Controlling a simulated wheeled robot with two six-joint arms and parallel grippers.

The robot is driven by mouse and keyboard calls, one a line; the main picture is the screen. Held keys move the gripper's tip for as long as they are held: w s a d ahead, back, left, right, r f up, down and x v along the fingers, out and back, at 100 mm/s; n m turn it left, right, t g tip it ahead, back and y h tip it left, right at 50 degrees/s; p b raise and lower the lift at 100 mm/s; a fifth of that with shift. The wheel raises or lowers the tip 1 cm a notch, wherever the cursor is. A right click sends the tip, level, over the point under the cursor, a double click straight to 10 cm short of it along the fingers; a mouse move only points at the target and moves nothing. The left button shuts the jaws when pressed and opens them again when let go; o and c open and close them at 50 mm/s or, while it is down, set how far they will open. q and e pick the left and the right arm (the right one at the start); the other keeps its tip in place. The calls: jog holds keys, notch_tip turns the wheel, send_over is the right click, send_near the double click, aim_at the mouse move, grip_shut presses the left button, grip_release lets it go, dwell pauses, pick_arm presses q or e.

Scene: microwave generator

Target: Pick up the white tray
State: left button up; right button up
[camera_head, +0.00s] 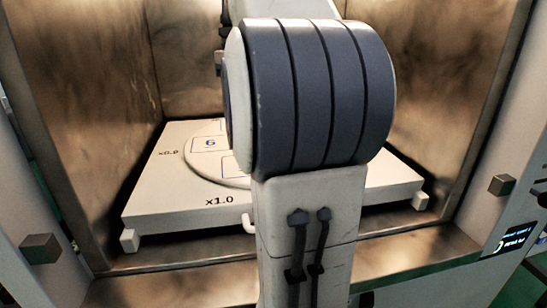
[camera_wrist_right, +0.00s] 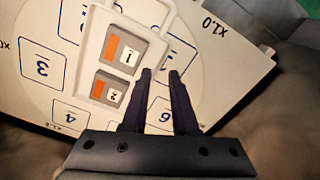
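A small white tray (camera_wrist_right: 84,82) with a loop handle at its top lies over the numbered white board in the right wrist view. It holds two grey blocks with orange patches, marked 1 (camera_wrist_right: 122,56) and 2 (camera_wrist_right: 108,91). My right gripper (camera_wrist_right: 160,73) has its two dark fingers apart, at the tray's right side. The left fingertip overlaps the tray's edge in the picture; I cannot tell whether it touches. Only the board shows between the fingers. My left gripper is not in view.
The white board (camera_head: 160,208), marked x1.0, lies inside a brown metal chamber (camera_head: 415,75) with close side walls. A numbered round plate (camera_head: 196,165) is on it. Dark blocks (camera_head: 40,248) (camera_head: 502,185) stick out from the front frame on both sides.

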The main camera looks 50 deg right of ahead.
jog(key=f+b, duration=0.3)
jog(key=f, duration=0.2)
jog(key=shift+w+a+f+b, duration=0.1)
jog(key=shift+w+b, duration=0.1)
jog(key=shift+b, duration=0.15)
grip_shut()
dwell(1.0)
